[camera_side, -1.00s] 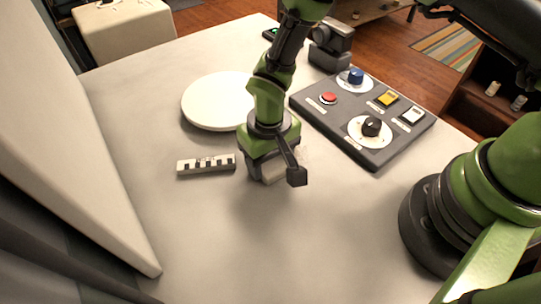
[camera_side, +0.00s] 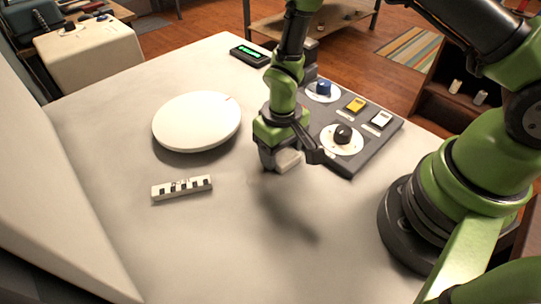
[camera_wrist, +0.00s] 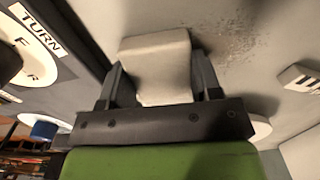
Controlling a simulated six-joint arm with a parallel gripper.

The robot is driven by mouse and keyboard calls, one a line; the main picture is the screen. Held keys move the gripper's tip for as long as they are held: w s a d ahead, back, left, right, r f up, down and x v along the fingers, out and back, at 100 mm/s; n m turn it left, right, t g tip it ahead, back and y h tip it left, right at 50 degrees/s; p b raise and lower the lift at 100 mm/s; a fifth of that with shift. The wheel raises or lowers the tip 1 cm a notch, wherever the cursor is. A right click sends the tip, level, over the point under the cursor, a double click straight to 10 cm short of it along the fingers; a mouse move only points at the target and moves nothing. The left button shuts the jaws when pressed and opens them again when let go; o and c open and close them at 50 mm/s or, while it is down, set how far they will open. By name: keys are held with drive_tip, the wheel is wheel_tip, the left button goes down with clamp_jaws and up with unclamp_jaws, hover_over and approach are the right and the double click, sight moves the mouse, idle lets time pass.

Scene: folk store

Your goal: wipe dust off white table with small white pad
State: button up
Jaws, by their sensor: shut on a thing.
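My gripper (camera_side: 284,160) is shut on the small white pad (camera_side: 289,159), just left of the control panel. The pad shows between the two fingers in the wrist view (camera_wrist: 158,68). A shadow falls on the white table (camera_side: 235,245) below and apart from the gripper, so the pad appears to be held above the surface. A patch of dust specks (camera_wrist: 226,42) shows on the table beyond the pad in the wrist view. I cannot make out the dust in the side view.
A round white disc (camera_side: 196,121) and a small black-and-white block (camera_side: 182,188) are left of my gripper. The dark control panel (camera_side: 345,168) with knobs and buttons is close on its right. A device with a green display (camera_side: 250,55) is at the back. The front table is clear.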

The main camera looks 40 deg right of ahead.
drive_tip(key=shift+d, duration=0.2)
drive_tip(key=shift+r, duration=4)
drive_tip(key=shift+f, duration=0.25)
